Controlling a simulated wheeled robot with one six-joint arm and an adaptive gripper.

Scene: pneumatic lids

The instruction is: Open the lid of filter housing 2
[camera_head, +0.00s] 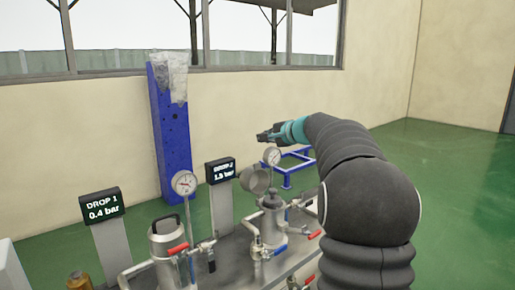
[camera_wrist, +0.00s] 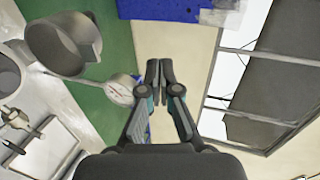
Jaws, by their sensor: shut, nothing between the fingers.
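My gripper (camera_head: 266,135) is shut and empty, above the gauge, touching nothing that I can see.
Filter housing 1 (camera_head: 167,244) stands at left with a handled lid and a gauge (camera_head: 185,183). Its display (camera_head: 101,206) reads 0.4 bar. Red and blue valve levers stick out along the pipes. A blue column (camera_head: 171,140) and a blue frame (camera_head: 287,181) stand behind.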

